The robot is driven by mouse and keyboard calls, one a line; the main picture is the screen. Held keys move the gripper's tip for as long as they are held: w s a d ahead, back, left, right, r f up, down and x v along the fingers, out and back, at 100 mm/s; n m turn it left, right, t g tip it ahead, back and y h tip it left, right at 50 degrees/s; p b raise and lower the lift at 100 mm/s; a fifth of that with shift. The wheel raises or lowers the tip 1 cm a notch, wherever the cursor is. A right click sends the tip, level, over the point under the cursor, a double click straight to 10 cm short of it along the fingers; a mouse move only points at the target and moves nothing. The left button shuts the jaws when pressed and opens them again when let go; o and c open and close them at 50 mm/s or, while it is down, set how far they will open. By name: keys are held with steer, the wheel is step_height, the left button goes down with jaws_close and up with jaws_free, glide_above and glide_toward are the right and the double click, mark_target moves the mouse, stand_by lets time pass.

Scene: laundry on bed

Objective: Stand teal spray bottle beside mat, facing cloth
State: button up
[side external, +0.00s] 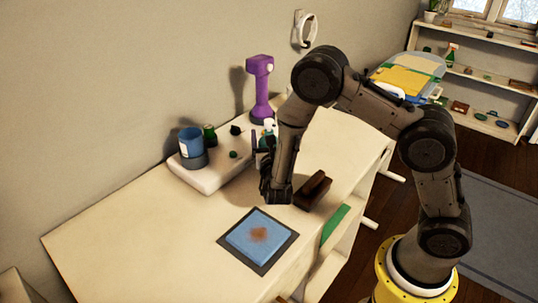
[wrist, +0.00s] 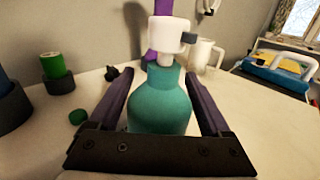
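The teal spray bottle (wrist: 160,103), with a white spray head (wrist: 172,36), stands upright between the two fingers of my gripper (wrist: 158,88) in the wrist view. The fingers flank its body closely; whether they press on it is not clear. In the side view my gripper (side external: 263,150) is low beside the white raised tray, and mostly the bottle's white head (side external: 269,124) shows. The bottle's base is hidden. The dark mat (side external: 263,270) lies flat near the front, with a blue folded cloth (side external: 243,234) bearing a brown stain on it.
The white tray (side external: 207,181) holds a blue cup (side external: 190,142), a green can (side external: 209,134) and small items. A purple object (side external: 261,85) stands behind. A brown brush-like block (side external: 313,190) lies right of my gripper. The left tabletop is clear.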

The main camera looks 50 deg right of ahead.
jaws_close()
